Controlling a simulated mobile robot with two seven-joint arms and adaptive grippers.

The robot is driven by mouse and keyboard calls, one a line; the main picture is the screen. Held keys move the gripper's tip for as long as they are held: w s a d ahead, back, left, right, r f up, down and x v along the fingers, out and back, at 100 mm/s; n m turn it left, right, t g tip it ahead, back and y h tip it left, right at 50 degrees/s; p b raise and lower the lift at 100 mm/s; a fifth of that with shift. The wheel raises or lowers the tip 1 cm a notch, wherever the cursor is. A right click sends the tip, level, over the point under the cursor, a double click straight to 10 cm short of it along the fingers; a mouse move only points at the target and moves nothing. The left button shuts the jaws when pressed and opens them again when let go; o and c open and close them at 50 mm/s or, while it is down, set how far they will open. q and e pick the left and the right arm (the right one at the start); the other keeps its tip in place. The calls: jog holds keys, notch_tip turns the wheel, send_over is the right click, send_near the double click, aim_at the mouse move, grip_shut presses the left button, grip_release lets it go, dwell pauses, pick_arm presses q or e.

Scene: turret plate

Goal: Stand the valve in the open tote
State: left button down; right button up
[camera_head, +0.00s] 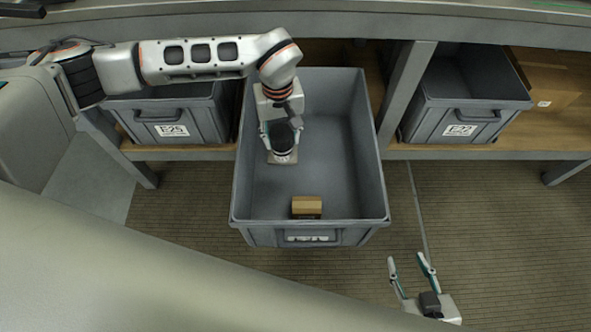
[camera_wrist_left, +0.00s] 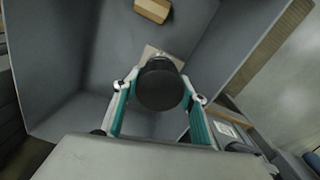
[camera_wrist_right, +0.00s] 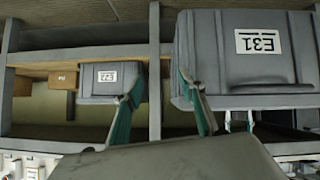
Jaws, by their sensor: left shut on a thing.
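The valve (camera_head: 282,138) has a dark round top and a pale square base plate, and it is inside the open grey tote (camera_head: 340,115). My left gripper (camera_head: 281,130) is shut on the valve, with a finger on each side. In the left wrist view the valve's black round top (camera_wrist_left: 160,88) sits between the fingertips, and its base plate shows beyond. The valve looks upright; whether its base touches the tote floor I cannot tell. My right gripper (camera_head: 412,268) is open and empty, outside the tote at the lower right.
A small brown box (camera_head: 306,207) lies in the tote near its front wall. Grey totes E25 (camera_head: 175,125) and E22 (camera_head: 460,120) stand on the shelf at either side. A shelf post (camera_head: 405,90) stands close to the tote's right wall. The right half of the tote floor is clear.

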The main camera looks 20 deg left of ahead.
pick_arm(q)
notch_tip(320, 180, down, 19)
jog(key=b, duration=0.5)
jog(key=shift+r, duration=0.3)
pick_arm(e)
jog(key=a, duration=0.1)
jog(key=w+a, duration=0.1)
jog(key=a+r+y, duration=0.1)
jog(key=shift+w+a+t, duration=0.1)
jog(key=shift+w+t, duration=0.05)
jog(key=shift+t, duration=0.15)
jog(key=shift+f, duration=0.15)
pick_arm(q)
jog(key=c, duration=1.2)
grip_release()
pick_arm(e)
jog(key=shift+f, duration=0.1)
